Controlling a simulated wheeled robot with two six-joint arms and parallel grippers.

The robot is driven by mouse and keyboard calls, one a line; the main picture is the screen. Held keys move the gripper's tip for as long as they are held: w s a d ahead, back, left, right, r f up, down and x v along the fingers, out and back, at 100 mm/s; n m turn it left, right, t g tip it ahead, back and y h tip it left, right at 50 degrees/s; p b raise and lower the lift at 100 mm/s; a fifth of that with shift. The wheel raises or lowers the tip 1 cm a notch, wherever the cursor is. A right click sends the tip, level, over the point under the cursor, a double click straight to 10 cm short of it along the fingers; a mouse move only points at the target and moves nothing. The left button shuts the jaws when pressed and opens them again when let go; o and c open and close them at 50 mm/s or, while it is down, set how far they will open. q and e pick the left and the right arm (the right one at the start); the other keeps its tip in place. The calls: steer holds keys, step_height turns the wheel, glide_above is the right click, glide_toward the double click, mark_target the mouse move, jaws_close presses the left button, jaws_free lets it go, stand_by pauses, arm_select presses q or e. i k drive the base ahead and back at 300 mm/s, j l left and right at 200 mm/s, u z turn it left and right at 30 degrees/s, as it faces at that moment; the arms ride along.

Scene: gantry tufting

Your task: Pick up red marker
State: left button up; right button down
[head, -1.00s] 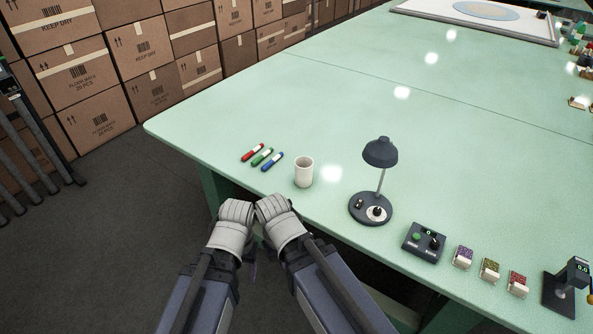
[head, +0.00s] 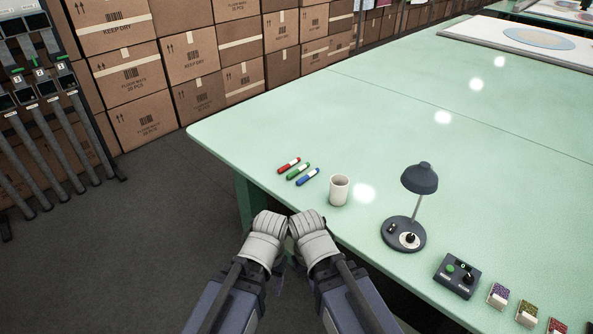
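The red marker (head: 289,165) lies on the pale green table (head: 400,130) near its left front edge. A green marker (head: 298,171) and a blue marker (head: 307,177) lie beside it in a slanted row. My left gripper (head: 273,222) and my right gripper (head: 307,222) are close together, off the table's front edge and nearer to me than the markers.
A white cup (head: 339,190) stands right of the markers. Further right are a dark desk lamp (head: 420,180), a control box (head: 457,275) and several small coloured packs (head: 497,295). Cardboard boxes (head: 190,55) are stacked behind the table.

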mark_target(284, 168)
steer(key=i+j+u, duration=0.6)
steer(key=u, duration=0.15)
